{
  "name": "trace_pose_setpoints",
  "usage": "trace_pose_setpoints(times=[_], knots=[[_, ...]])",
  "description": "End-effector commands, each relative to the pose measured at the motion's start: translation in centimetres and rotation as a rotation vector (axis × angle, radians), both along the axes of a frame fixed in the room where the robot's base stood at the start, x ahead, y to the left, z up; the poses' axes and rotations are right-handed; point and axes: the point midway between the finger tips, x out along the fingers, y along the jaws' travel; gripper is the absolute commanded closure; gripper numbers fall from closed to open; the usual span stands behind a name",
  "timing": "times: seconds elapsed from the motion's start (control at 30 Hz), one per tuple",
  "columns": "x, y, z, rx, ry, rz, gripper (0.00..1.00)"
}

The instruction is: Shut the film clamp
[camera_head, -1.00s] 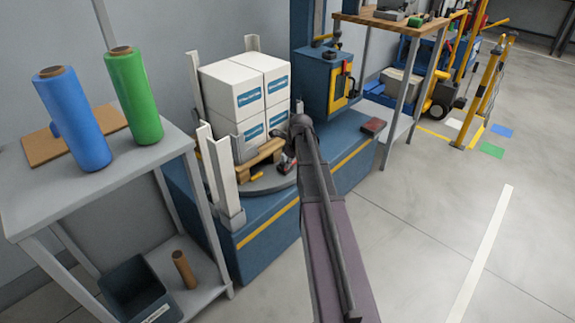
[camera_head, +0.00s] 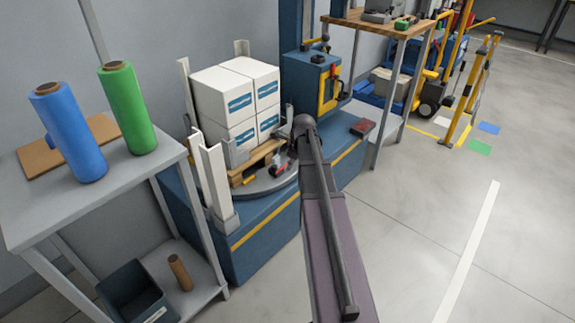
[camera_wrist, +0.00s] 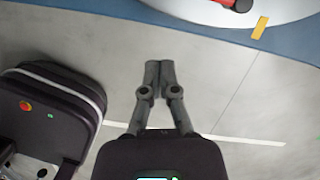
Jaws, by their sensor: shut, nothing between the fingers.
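The film clamp, as far as I can tell, is the small dark and red piece (camera_head: 281,169) on the grey turntable (camera_head: 262,189), in front of the wooden pallet. The arm passes close to its right side. In the wrist view, a red part with a black end (camera_wrist: 239,4) shows cut off at the top edge, over the pale turntable (camera_wrist: 190,10). My gripper (camera_wrist: 159,67) is shut and empty, its fingertips together over bare floor, apart from the red part. In the head view the gripper is hidden by my arm. Whether the clamp is open is too small to tell.
White boxes (camera_head: 222,96) stand on the pallet (camera_head: 256,160) between upright posts. A blue and yellow machine head (camera_head: 312,82) stands behind, with a dark red item (camera_head: 362,127) on the base. A shelf with blue (camera_head: 68,132) and green (camera_head: 128,108) rolls is at left.

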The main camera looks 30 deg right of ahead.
Motion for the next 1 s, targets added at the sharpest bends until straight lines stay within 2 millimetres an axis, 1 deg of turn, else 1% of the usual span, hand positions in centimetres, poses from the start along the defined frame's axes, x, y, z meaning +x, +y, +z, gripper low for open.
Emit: trace_pose_setpoints(times=[0.03, 0.6, 0.8, 1.0], knots=[[-0.1, 0.0, 0.9, 0.0, 0.0, 0.0, 1.0], [-1.1, -0.4, 5.5, 0.0, 0.0, 0.002, 1.0], [-1.3, -0.5, 6.5, 0.0, 0.0, 0.002, 1.0], [-1.4, -0.5, 6.8, 0.0, 0.0, 0.003, 1.0]])
